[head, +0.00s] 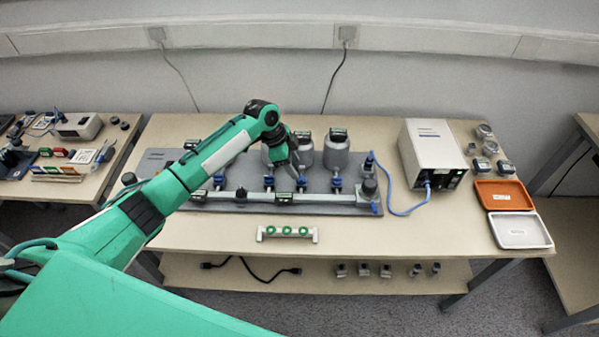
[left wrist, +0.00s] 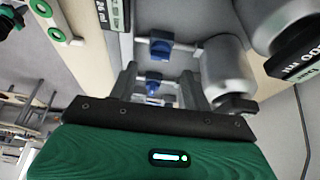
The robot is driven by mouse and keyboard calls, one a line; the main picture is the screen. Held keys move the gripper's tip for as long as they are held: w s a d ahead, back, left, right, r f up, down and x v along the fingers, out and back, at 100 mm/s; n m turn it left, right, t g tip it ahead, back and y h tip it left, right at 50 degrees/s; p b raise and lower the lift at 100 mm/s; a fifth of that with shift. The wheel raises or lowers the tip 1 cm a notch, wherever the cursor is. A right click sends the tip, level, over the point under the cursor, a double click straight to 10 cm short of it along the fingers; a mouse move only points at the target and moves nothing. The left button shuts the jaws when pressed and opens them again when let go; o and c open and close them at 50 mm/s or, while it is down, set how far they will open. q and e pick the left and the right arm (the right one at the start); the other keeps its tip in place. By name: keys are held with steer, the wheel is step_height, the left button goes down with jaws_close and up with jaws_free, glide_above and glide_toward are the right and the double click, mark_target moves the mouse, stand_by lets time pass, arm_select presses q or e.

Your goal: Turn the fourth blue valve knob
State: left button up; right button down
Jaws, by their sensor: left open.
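A row of blue valve knobs runs along the grey board (head: 335,205). The rightmost knob of the row (head: 336,182) shows just right of my left gripper (head: 296,172). Another blue knob (head: 218,181) shows left of it. My left gripper hangs above the row, open and empty, and partly hides the middle knobs. In the left wrist view, the fingers (left wrist: 157,85) reach up the picture, with one blue knob (left wrist: 153,84) showing between them. A second blue knob (left wrist: 160,48) lies beyond the fingertips. Contact cannot be told. My right gripper is not in view.
Silver bottles (head: 336,152) stand behind the knobs. A white box (head: 432,152) with a blue cable stands to the right. Orange (head: 503,195) and white (head: 519,231) trays lie at the right edge. A rack with green rings (head: 287,233) lies in front of the board.

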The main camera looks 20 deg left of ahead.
mark_target(301, 176)
arm_select(q)
steer(key=shift+x, duration=2.65)
steer(key=c, duration=1)
